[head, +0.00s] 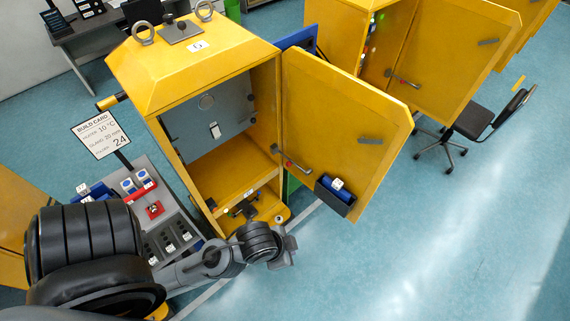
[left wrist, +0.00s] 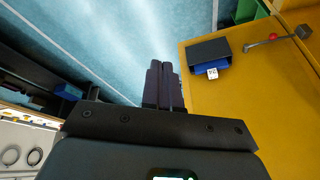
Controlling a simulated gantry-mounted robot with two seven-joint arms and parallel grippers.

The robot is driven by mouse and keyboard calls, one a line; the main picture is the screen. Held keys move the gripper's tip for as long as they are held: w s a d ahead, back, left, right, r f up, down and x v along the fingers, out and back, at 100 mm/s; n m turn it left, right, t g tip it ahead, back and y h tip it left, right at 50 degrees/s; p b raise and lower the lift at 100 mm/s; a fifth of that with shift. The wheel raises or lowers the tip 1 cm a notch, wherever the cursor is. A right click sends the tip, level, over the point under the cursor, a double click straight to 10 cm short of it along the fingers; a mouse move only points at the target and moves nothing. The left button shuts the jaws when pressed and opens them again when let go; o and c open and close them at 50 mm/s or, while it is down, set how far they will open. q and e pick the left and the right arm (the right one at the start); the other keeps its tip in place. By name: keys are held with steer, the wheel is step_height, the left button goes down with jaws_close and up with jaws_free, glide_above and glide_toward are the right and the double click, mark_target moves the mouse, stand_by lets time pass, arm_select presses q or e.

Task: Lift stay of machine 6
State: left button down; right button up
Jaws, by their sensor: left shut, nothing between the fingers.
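Machine 6 is a yellow cabinet (head: 190,80) with a numbered label (head: 198,46) on its top. Its door (head: 335,130) stands open to the right. A thin grey bar with a red knob, apparently the stay (head: 292,163), sits at the door's inner face near the cabinet opening; it also shows in the left wrist view (left wrist: 280,39) at upper right. My left gripper (left wrist: 165,86) is shut and empty, apart from the door and the bar. In the head view it (head: 286,249) is low, in front of the cabinet, its fingers hard to make out. My right gripper is not seen.
A dark bin with blue contents (head: 335,197) hangs on the door's inner face; it also shows in the left wrist view (left wrist: 209,54). A control panel (head: 165,215) and build card (head: 102,135) stand left. Floor to the right is clear up to a chair (head: 475,120).

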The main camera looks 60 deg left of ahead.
arm_select(q)
steer(key=w+a+f+m+t+y+b, duration=0.2)
steer(key=w+a+f+m+t+b, duration=0.3)
steer(key=f, duration=0.3)
steer(key=w+a+f+m+t+y+b, duration=0.3)
steer(key=w+a+f+m, duration=0.1)
steer(key=w+a+f, duration=0.3)
steer(key=w+a+f+m+t+y+b, duration=0.2)
steer(key=a+f+m+t+b, duration=0.8)
steer(key=a+f+m+b, duration=1.75)
steer(key=w+a+f+n+t+b, duration=0.25)
steer(key=a+f+n+b, duration=0.35)
steer(key=b, duration=1.6)
steer(key=w+a+r+n+b, duration=0.1)
steer(key=w+r+b, duration=0.3)
steer(key=w+r, duration=0.5)
steer(key=shift+w+a+r+g, duration=0.2)
steer(key=shift+w+r+g, duration=0.25)
steer(key=shift+r, duration=0.55)
